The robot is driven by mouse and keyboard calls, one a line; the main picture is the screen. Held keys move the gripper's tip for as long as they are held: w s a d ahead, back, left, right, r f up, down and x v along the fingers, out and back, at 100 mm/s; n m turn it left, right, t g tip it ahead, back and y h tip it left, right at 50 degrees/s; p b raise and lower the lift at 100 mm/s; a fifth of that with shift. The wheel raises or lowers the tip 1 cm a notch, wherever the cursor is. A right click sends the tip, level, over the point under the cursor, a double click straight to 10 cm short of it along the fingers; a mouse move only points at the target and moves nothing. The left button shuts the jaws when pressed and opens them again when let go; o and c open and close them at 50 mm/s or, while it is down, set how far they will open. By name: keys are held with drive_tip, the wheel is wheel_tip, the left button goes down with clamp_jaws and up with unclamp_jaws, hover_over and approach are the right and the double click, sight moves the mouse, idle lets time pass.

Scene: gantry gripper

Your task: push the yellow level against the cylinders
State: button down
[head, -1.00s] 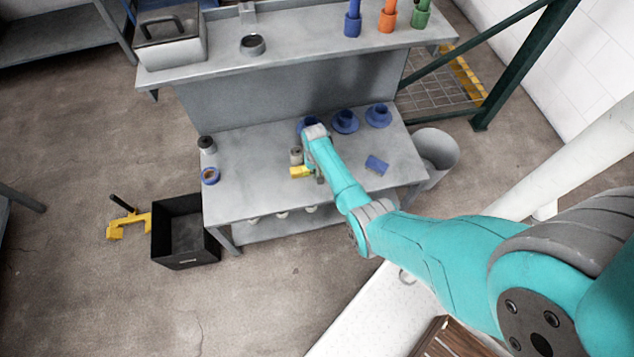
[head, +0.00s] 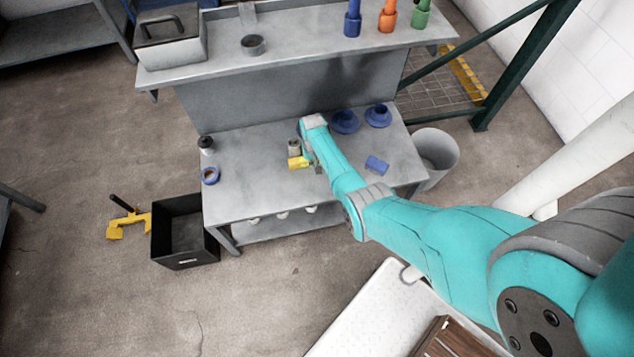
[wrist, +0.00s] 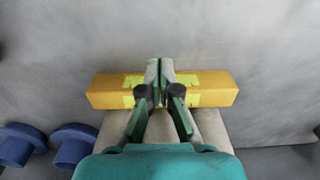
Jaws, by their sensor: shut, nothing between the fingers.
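The yellow level (head: 299,163) lies on the grey workbench's lower top, partly hidden by my arm. In the wrist view the level (wrist: 105,92) spans across below my fingertips, with paler yellow-green patches near its middle. The beige cylinders (head: 294,147) stand just behind it in the head view. In the wrist view the cylinders (wrist: 212,128) show at the level's lower edge, with no clear gap. My gripper (wrist: 160,72) is shut and empty, its tips at the level's long side away from the cylinders. Whether the tips touch the level is not clear.
Blue flanged parts (head: 344,121) stand at the back right of the bench top, and a small blue part (head: 376,165) lies nearer the front. A dark-topped jar (head: 206,145) and a blue ring (head: 210,176) are at the left. The front left is clear.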

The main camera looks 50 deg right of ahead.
drive_tip(key=shift+s+a+r, duration=0.1)
drive_tip(key=shift+s+r, duration=0.05)
drive_tip(key=shift+r, duration=0.15)
wheel_tip(320, 180, up, 7)
idle(0.4)
idle(0.5)
